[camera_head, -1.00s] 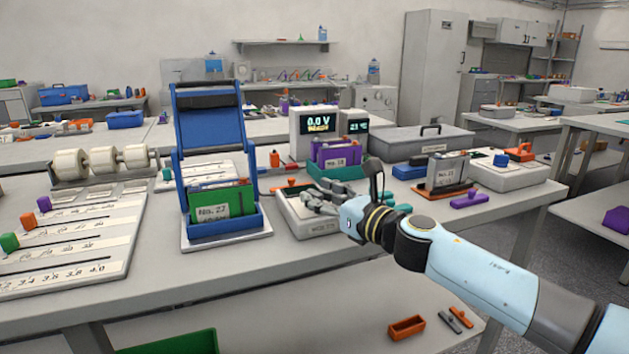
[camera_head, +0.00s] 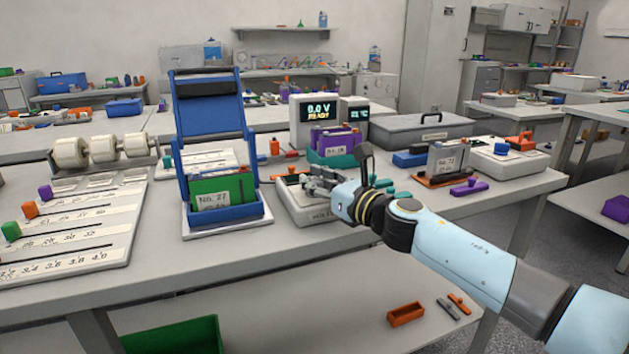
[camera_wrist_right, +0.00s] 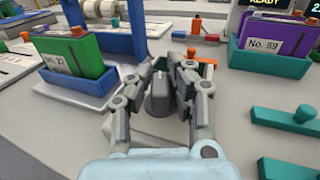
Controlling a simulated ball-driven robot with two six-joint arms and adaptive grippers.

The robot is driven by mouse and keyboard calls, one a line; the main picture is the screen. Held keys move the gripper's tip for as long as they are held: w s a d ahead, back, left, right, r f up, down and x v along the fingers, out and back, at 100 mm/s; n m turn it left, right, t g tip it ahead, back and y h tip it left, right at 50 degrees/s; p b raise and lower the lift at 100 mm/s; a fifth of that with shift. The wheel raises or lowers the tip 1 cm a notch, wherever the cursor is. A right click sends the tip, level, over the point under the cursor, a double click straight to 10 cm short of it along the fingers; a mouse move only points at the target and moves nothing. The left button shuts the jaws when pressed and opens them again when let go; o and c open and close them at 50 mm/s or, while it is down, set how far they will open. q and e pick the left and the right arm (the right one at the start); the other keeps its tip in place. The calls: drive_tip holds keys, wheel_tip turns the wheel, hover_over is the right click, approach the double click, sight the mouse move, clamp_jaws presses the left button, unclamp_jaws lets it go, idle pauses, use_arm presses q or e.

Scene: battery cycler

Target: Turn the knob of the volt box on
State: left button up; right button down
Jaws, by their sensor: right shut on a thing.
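The volt box (camera_head: 298,210) is a low white box on the bench, in front of the display that reads "0.0 V READY". My right gripper (camera_head: 318,183) is over the box's top, coming from the right. In the right wrist view the gripper (camera_wrist_right: 166,82) has its two fingers on either side of a grey knob (camera_wrist_right: 159,98), and is shut on it. A pale mark shows on top of the knob. The gripper hides most of the knob in the head view. My left gripper is in neither view.
A blue stand holding a green pack (camera_head: 222,198) is left of the box. A teal tray with a purple pack (camera_head: 335,146) is behind it. The display (camera_head: 316,122) stands farther back. A purple handle (camera_head: 468,188) lies to the right. The bench front is clear.

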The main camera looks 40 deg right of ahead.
drive_tip(key=m+h+p, duration=0.1)
drive_tip(key=h, duration=0.1)
drive_tip(key=shift+a+m+h, duration=0.1)
drive_tip(key=shift+m+h, duration=0.3)
drive_tip(key=shift+m+h+p, duration=0.3)
drive_tip(key=shift+m+h, duration=0.5)
drive_tip(key=shift+h, duration=0.3)
drive_tip(key=m+g+h, duration=0.1)
drive_tip(key=m+h, duration=0.1)
drive_tip(key=h, duration=0.1)
drive_tip(key=shift+f+h, duration=0.15)
drive_tip(key=shift+h, duration=0.15)
drive_tip(key=shift+m+g+h+b, duration=0.55)
drive_tip(key=shift+m+g+h, duration=0.55)
drive_tip(key=shift+h, duration=0.4)
drive_tip(key=c, duration=1.2)
unclamp_jaws()
drive_tip(key=shift+c, duration=0.2)
